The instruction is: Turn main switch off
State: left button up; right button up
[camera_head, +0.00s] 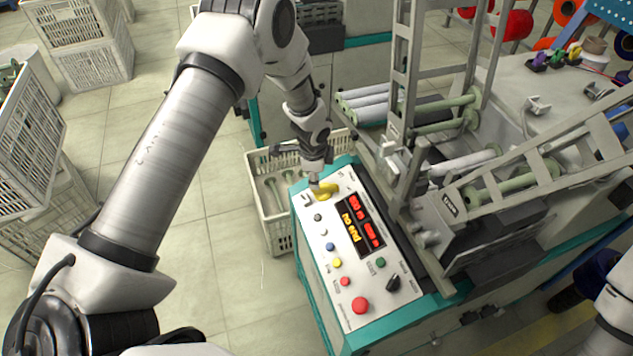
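The control panel (322,262) is a white sloping plate with teal edges on the winding machine. A yellow part (327,191), which looks like the main switch, sits at its far end. My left gripper (315,181) reaches down from above, with its tip at or against the yellow part and partly covering it. The fingers are too small and hidden to tell whether they are open or shut, or which way the switch points. My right gripper is out of view; only a piece of my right arm shows at the right edge.
The panel carries lit displays (360,222), a black knob (393,283), a red button (360,305) and several small buttons. A metal frame (405,120) rises beside it on the right. A white crate (268,222) with rollers stands left of the panel.

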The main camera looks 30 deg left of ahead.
aim_at(324, 188)
pick_arm(q)
jog(key=x, duration=0.7)
jog(key=shift+w, duration=0.25)
grip_shut()
